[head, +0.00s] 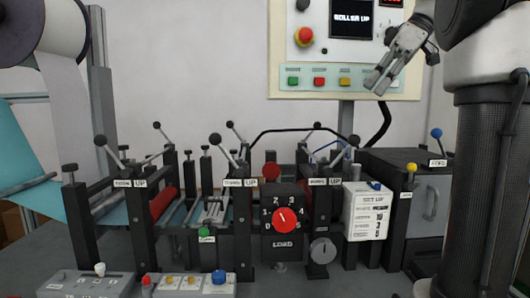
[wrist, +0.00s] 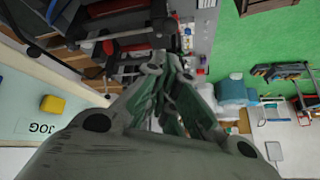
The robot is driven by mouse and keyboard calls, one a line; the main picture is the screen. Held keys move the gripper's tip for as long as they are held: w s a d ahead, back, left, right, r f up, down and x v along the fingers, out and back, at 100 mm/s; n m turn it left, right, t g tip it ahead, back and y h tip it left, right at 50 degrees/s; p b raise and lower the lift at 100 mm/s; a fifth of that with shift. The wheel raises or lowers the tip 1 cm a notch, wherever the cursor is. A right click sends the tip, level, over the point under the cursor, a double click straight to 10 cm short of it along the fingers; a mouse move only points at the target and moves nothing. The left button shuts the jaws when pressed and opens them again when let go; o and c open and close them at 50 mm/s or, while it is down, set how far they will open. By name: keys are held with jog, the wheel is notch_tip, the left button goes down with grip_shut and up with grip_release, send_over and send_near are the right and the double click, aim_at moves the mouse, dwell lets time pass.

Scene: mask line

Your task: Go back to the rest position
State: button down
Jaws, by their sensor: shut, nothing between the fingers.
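My gripper (head: 377,84) is at the upper right of the head view, in front of the control panel (head: 410,88) and near its row of coloured buttons. It is shut and empty, with its fingers pointing down and to the left. It is well above the machine line (head: 215,215) and touches nothing that I can see. In the wrist view the gripper fingers (wrist: 172,72) are close together, with nothing between them. A yellow button (wrist: 52,104) by a JOG label shows at the left of the wrist view.
The machine line has several upright levers with black knobs, a LOAD dial (head: 283,215) and a set-up card (head: 365,211). A grey cabinet (head: 428,200) stands at the right. A white roll (head: 48,28) hangs at the upper left. The wall space left of the panel is clear.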

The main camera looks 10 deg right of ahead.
jog(key=d+f+m+h, duration=0.4)
jog(key=f+m, duration=0.7)
jog(key=f, duration=0.2)
jog(key=s+a+f+h, duration=0.1)
jog(key=s+a+f, duration=0.4)
jog(key=s+f, duration=0.2)
jog(key=s+a+f+n+t+h, duration=0.1)
jog(key=s+a+f, duration=0.4)
jog(key=s+f, duration=0.3)
jog(key=shift+s+a+f, duration=0.15)
jog(key=shift+s+f, duration=0.1)
jog(key=shift+f, duration=0.35)
